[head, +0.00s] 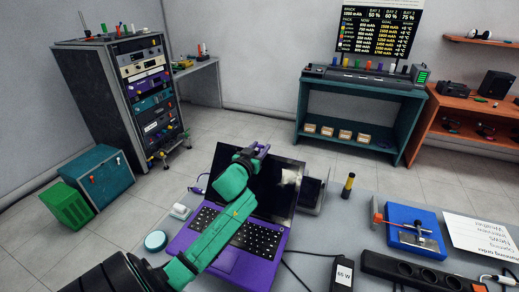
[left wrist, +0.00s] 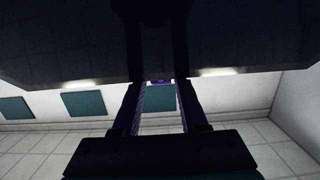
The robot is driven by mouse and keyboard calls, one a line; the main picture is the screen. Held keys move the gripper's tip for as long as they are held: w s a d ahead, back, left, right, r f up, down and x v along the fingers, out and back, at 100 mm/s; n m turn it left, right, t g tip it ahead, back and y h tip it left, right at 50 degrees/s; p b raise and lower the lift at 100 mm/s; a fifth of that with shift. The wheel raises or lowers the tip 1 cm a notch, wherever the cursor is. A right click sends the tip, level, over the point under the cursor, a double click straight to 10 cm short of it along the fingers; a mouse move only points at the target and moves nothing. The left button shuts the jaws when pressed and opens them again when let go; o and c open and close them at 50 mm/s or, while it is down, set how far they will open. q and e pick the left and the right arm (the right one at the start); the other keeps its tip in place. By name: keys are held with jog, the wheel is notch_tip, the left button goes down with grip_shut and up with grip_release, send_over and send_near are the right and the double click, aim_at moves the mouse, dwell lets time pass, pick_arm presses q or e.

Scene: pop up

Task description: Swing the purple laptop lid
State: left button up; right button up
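The purple laptop (head: 222,262) stands on the grey table with its lid (head: 283,188) raised and its dark screen facing me. My left arm reaches across the keyboard from the lower left and covers part of the screen. My left gripper (head: 256,151) is at the lid's top edge. In the left wrist view, the left gripper (left wrist: 162,100) has its two fingers apart, with a visible gap between them. A dark panel, seemingly the lid (left wrist: 70,45), fills the top of that view in front of the fingertips. I cannot tell whether they touch it. My right gripper is out of view.
A round teal object (head: 155,241) and a white block (head: 181,211) lie left of the laptop. A dark tablet-like stand (head: 311,194), yellow-black cylinder (head: 347,186), blue fixture (head: 414,230), charger (head: 342,273) and power strip (head: 420,272) are on the right. Cables cross the table.

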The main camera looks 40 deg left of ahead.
pick_arm(q)
jog(key=shift+f, duration=0.2)
grip_shut()
jog(key=shift+s+d+r, duration=0.1)
jog(key=shift+s, duration=0.25)
jog(key=shift+s+d+r+p, duration=0.1)
jog(key=shift+s+r+p, duration=0.05)
jog(key=shift+p, duration=0.3)
jog(key=shift+s+d+r+p, duration=0.2)
jog(key=shift+s+r+p, duration=0.1)
jog(key=shift+s+p, duration=0.35)
jog(key=s+r+p, duration=0.1)
jog(key=s+d+r+p, duration=0.1)
jog(key=s+p, duration=0.1)
jog(key=shift+s, duration=0.1)
jog(key=shift+s+d+r, duration=0.15)
jog(key=shift+s+r, duration=0.05)
jog(key=shift+s, duration=0.2)
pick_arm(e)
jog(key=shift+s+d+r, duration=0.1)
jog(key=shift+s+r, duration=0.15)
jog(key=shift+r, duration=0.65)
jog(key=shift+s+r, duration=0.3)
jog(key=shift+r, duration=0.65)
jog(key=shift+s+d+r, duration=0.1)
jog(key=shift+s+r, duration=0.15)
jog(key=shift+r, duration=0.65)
